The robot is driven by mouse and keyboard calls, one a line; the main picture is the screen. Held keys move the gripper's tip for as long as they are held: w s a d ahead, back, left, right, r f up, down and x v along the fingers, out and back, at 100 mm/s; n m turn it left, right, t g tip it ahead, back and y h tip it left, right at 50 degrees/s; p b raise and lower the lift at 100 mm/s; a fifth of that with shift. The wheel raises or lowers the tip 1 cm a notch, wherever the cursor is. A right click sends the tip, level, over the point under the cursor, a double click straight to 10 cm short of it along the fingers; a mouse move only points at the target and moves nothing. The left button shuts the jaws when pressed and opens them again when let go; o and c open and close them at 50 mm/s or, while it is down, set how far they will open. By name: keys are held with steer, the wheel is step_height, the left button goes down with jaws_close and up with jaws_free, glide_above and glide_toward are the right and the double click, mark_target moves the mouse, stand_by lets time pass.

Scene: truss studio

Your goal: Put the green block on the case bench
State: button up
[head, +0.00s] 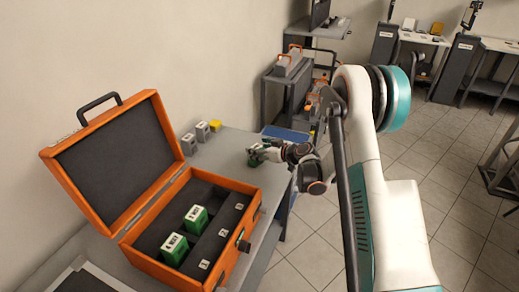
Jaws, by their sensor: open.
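A green block (254,160) is at my gripper, low over or on the grey case bench (225,160); the fingers partly hide it, and I cannot tell whether it touches the bench. My gripper (257,154) is open, with its fingers around or right beside that block. Two more green blocks with white labelled tops, a rear one (195,219) and a front one (174,248), stand in the open orange case (152,262) on the bench. The case lid (118,165) is raised at the left.
Two grey blocks (196,137) and a yellow block (215,125) stand at the bench's back, by the wall. A blue-topped surface (285,133) lies beyond my gripper. A shelf cart (290,85) stands behind. Tiled floor (420,150) is open at right.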

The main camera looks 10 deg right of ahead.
steer(key=shift+r, duration=0.1)
steer(key=shift+s+d+r, duration=0.15)
steer(key=p+v, duration=0.2)
steer(key=v, duration=0.9)
steer(key=shift+s+p, duration=0.25)
steer(key=shift+p, duration=0.05)
steer(key=shift+d, duration=0.1)
steer(key=shift+c, duration=0.6)
